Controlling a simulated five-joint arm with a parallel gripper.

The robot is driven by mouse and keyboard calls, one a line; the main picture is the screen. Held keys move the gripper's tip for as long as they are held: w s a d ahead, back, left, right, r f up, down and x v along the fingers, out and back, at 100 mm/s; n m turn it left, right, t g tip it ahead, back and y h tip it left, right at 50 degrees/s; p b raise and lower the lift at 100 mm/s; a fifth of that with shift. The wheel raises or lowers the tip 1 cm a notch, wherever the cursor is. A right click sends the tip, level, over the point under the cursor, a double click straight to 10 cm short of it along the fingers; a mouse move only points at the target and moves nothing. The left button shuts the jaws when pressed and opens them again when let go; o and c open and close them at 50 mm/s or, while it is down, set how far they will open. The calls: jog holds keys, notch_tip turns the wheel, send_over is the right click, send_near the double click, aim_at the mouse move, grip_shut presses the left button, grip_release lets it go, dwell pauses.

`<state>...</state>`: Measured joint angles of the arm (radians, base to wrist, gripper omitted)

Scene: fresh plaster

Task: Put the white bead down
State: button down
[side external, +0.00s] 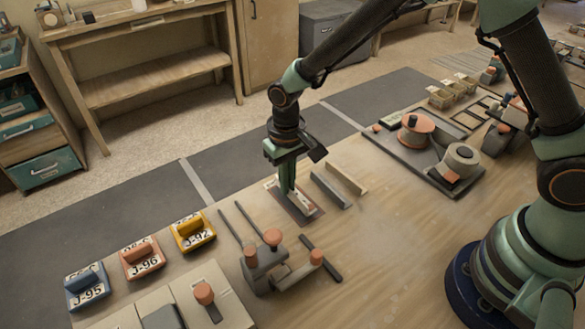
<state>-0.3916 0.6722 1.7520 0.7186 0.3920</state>
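My gripper (288,192) points straight down over the wooden table. Its green fingers look close together, but at this size I cannot tell whether they are open or shut.
Two bars (331,190) lie close right of the plate. A grey fixture with orange knobs (265,271) stands in front. Blue (87,287), orange (142,258) and yellow (192,232) labelled blocks sit left. A spool fixture (428,150) is at right. The table's middle right is clear.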

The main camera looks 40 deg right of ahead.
jog(key=shift+f, duration=0.6)
jog(key=shift+f, duration=0.15)
jog(key=c, duration=1)
grip_release()
jog(key=shift+c, duration=0.2)
notch_tip(320, 180, up, 12)
jog(key=s+d+r+t, duration=0.2)
jog(key=s+d+r, duration=0.4)
jog(key=d, duration=0.2)
jog(key=s+d+r+t, duration=0.3)
jog(key=s+d+r, duration=0.2)
jog(key=d, duration=0.3)
jog(key=shift+s+d+r+t, duration=0.3)
jog(key=shift+s+r, duration=0.1)
jog(key=shift+r, duration=0.1)
